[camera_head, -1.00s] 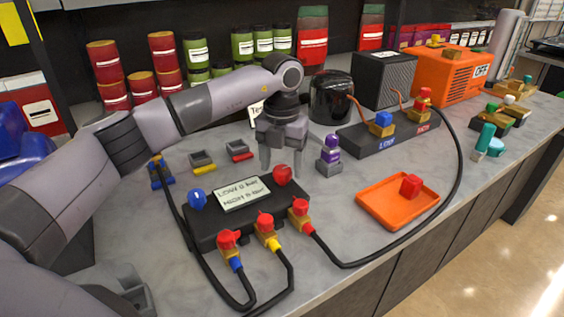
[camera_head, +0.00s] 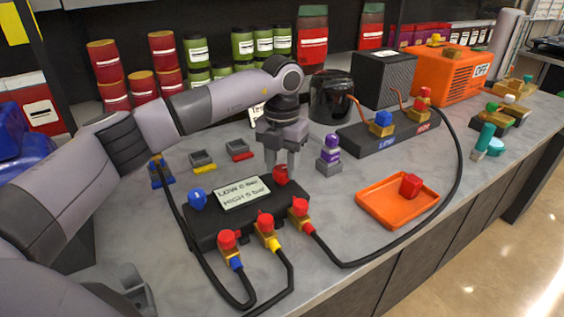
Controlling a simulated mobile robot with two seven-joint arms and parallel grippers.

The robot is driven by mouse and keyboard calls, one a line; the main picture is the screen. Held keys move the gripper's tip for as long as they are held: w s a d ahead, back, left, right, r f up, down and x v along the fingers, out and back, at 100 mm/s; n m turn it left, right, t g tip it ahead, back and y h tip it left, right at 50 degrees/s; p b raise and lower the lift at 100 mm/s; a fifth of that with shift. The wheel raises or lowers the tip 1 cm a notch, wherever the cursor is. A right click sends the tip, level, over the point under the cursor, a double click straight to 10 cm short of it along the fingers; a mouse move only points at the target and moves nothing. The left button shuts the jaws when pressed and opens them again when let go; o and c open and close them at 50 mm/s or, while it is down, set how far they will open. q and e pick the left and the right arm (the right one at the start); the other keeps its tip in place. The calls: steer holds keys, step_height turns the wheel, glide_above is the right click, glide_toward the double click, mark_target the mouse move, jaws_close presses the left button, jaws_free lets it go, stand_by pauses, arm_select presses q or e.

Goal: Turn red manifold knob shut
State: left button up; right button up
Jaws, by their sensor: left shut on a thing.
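The red manifold knob (camera_head: 281,175) stands at the back right corner of the black manifold box (camera_head: 214,232). My left gripper (camera_head: 281,166) points down over that corner, with its fingers shut on the red knob and hiding part of it. The blue knob (camera_head: 197,200) is on the left of the box. A display on the box (camera_head: 242,192) reads LOW 0 and HIGH 5, with units too small to tell.
Hoses with red-topped fittings (camera_head: 228,240) run from the box's front.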

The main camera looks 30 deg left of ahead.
mark_target(282, 168)
arm_select(q)
steer(key=m, duration=0.4)
steer(key=shift+r+p, duration=0.1)
steer(key=shift+p, duration=0.3)
steer(key=m, duration=0.4)
steer(key=shift+m, duration=0.4)
steer(key=m, duration=0.4)
steer(key=shift+w+a+p, duration=0.1)
steer(key=shift+p, duration=0.2)
steer(key=shift+m, duration=2.1)
steer(key=o, duration=1.1)
steer(key=shift+c, duration=0.2)
steer(key=shift+r+b, duration=0.3)
steer(key=shift+r, duration=3.3)
